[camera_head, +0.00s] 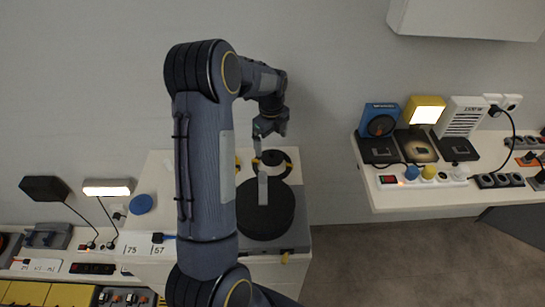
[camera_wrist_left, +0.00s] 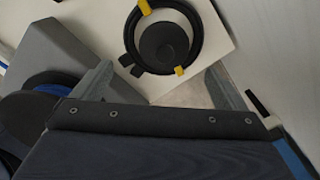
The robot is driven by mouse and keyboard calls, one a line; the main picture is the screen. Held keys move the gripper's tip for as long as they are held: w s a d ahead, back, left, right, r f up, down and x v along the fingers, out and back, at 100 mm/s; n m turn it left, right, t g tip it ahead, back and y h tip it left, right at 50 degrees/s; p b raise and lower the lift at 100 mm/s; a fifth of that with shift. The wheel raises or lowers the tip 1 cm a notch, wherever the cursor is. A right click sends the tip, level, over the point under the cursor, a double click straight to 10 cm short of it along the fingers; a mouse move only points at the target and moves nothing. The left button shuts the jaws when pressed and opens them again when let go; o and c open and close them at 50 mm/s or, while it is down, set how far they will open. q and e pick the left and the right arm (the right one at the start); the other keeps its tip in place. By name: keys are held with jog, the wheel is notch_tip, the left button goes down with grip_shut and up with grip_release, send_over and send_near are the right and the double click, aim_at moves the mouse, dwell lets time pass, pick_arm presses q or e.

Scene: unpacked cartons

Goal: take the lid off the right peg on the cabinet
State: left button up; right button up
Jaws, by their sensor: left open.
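In the left wrist view the fingers (camera_wrist_left: 163,78) are spread wide, apart from the ring. I cannot make out the pegs. My left arm hides the cabinet's middle. My right gripper is out of view.
A large black disc (camera_head: 265,210) on a grey base stands in front of the ring. A blue disc (camera_head: 141,204) and lit lamp (camera_head: 108,187) are at the left. A white table (camera_head: 440,196) at the right carries devices and a power strip. Floor shows between.

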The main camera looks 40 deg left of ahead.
aim_at(272, 151)
pick_arm(q)
jog(key=shift+s+f, duration=0.1)
jog(key=shift+f, duration=0.8)
jog(key=f, duration=0.2)
jog(key=f+p, duration=0.1)
jog(key=f, duration=0.2)
jog(key=shift+w+a+f, duration=0.1)
jog(key=shift+w+f, duration=0.2)
jog(key=shift+w, duration=0.1)
jog(key=c, duration=1)
